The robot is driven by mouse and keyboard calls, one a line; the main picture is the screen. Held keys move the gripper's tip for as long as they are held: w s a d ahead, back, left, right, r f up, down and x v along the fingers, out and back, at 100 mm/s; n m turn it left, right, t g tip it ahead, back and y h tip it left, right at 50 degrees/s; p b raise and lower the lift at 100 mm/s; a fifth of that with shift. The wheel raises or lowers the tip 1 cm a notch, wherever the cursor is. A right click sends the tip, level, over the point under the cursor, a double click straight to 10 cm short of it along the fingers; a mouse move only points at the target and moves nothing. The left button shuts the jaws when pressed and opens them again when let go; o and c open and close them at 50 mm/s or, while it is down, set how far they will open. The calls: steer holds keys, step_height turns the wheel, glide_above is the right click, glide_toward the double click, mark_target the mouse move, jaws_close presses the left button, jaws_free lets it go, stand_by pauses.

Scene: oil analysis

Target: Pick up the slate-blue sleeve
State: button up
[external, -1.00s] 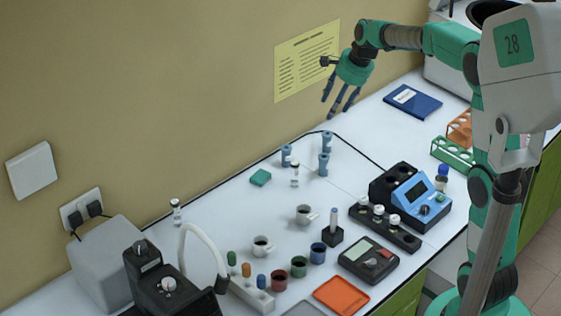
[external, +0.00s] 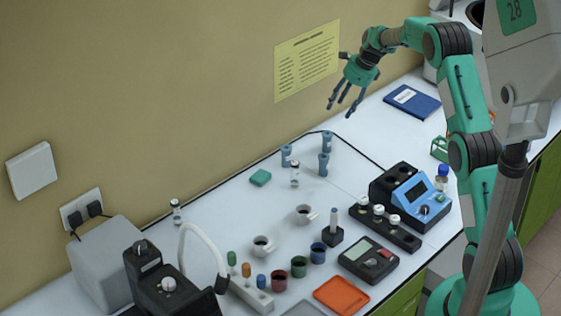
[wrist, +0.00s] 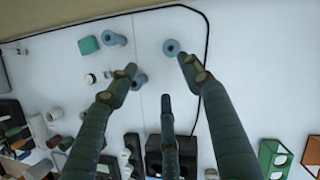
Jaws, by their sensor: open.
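Three slate-blue sleeves stand upright on the white bench: one at the left (external: 286,156), one at the back right (external: 327,141) and one nearer the front (external: 324,164). In the wrist view they are the left sleeve (wrist: 112,38), the back right sleeve (wrist: 171,47) and the front sleeve (wrist: 139,80), which one fingertip partly overlaps. The frames do not show which one the task means. My gripper (external: 341,106) is open and empty, its fingers spread and pointing down, well above the bench. In the wrist view my gripper (wrist: 159,75) has its fingertips around the area between the sleeves.
A teal block (external: 260,177) and a small capped vial (external: 295,175) are near the sleeves. A blue device (external: 415,196) and a black vial rack (external: 385,227) stand to the right. A blue book (external: 412,101) lies behind.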

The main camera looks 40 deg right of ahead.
steer(key=d+f, duration=0.1)
steer(key=d+f+m, duration=0.1)
steer(key=shift+w+d+f, duration=0.15)
steer(key=shift+w+f, duration=0.15)
steer(key=shift+w, duration=0.05)
glide_above(327, 134)
steer(key=s, duration=0.2)
steer(key=shift+s+d+f, duration=0.1)
steer(key=shift+d+f, duration=0.05)
steer(key=shift+f, duration=1.85)
steer(key=shift+s+d+f, duration=0.1)
steer(key=shift+f, duration=1.85)
steer(key=shift+f, duration=0.1)
steer(key=shift+b+x, duration=0.4)
steer(key=shift+x, duration=2.15)
steer(key=c, duration=1.2)
